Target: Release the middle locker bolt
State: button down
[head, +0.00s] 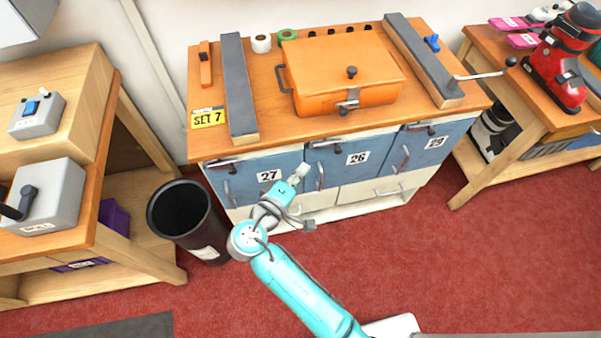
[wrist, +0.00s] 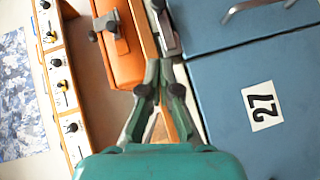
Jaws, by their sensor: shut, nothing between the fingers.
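The middle locker (head: 345,165) is a blue door marked 26 under the bench top, with a metal handle at its left. Its bolt (head: 328,143) is a small grey fitting with a dark knob, at the door's top edge; it also shows in the wrist view (wrist: 166,34). My gripper (head: 301,170) is in front of the lockers, near the border of 27 and 26. In the wrist view its fingertips (wrist: 158,66) are together and empty, just below the bolt in the picture. I cannot tell whether they touch it. The bolt's exact position is unclear.
Locker 27 (head: 243,182) is at the left and another locker (head: 421,150) at the right, each with its own bolt. An orange lidded box (head: 345,78) stands on the bench above. A black bin (head: 181,208) stands left. Red floor is free in front.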

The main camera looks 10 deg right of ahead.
aim_at(335, 146)
jog(key=x, duration=0.2)
jog(key=s+d+x, duration=0.1)
jog(key=x, duration=0.5)
jog(key=shift+s+d+f, duration=0.1)
jog(key=shift+d+f, duration=0.3)
jog(key=shift+d, duration=0.5)
jog(key=shift+d, duration=2.55)
